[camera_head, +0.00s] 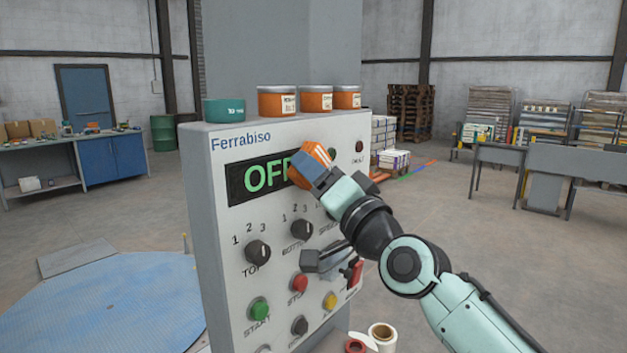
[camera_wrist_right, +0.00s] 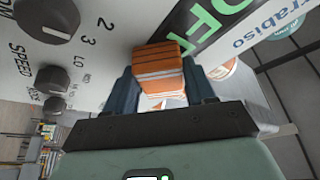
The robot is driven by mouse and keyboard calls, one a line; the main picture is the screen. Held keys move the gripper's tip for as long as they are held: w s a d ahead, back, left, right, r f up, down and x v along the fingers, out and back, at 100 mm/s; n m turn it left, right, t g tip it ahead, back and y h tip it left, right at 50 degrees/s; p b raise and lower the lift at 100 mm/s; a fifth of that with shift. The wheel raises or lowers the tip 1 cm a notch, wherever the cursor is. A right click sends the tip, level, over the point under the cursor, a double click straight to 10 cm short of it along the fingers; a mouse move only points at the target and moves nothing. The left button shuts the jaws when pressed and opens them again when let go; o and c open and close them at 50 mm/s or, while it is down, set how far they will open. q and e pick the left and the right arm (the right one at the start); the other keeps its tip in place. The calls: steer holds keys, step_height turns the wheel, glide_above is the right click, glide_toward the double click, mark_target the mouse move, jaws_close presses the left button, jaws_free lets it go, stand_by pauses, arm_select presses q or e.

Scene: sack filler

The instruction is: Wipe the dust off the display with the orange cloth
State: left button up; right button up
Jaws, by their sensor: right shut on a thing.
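The display (camera_head: 263,176) is a dark panel with green letters, "OFF", on the front of the grey control cabinet. Its right part is hidden behind my right gripper (camera_head: 308,172). The right gripper is shut on the folded orange cloth (camera_head: 316,155) and holds it at the right part of the display. In the right wrist view the orange cloth (camera_wrist_right: 159,66) sits between the two fingers, next to the green letters of the display (camera_wrist_right: 205,22). I cannot tell if the cloth touches the glass. I make out no clear dust. My left gripper is not in view.
Knobs (camera_head: 257,252) and coloured buttons (camera_head: 259,309) are below the display, close under my right arm. A green tin (camera_head: 224,111) and several orange tins (camera_head: 277,102) stand on the cabinet top. Rolls (camera_head: 382,336) lie at the cabinet's lower right.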

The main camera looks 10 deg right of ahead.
steer(key=shift+s+d+b, duration=0.9)
steer(key=shift+s+b, duration=0.05)
steer(key=shift+s, duration=0.25)
steer(key=shift+s+d+b, duration=0.9)
steer(key=shift+s, duration=0.25)
steer(key=shift+s+d+f+b, duration=0.15)
steer(key=shift+s+d+b, duration=0.75)
steer(key=shift+s, duration=0.25)
